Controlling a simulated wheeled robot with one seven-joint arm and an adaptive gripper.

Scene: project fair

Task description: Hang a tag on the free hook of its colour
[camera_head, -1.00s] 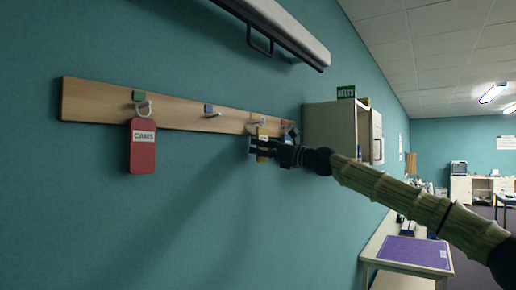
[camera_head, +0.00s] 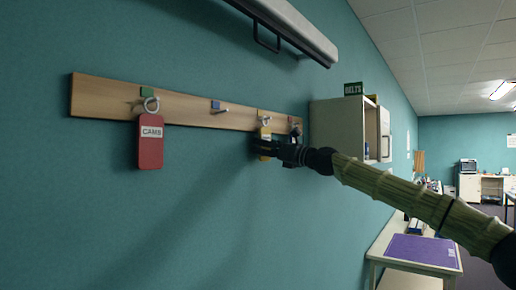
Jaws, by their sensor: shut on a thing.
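A wooden hook board (camera_head: 180,104) on the teal wall carries coloured squares: green (camera_head: 147,92), blue (camera_head: 215,104), and a yellow one mostly hidden near the right end. A red tag (camera_head: 151,153) labelled CAMS hangs by its ring under the green square. The hook (camera_head: 221,111) at the blue square is bare. My gripper (camera_head: 261,147) is shut on a yellow tag (camera_head: 265,133) below the board's right part. The tag's pale ring (camera_head: 265,120) shows at the yellow hook; I cannot tell whether it is around it. My jaws cover the tag's lower part.
A pale rail (camera_head: 285,27) with a dark handle juts out above the board. A wall cabinet (camera_head: 340,125) marked BELTS stands right of it. Below is a bench with a purple mat (camera_head: 423,250).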

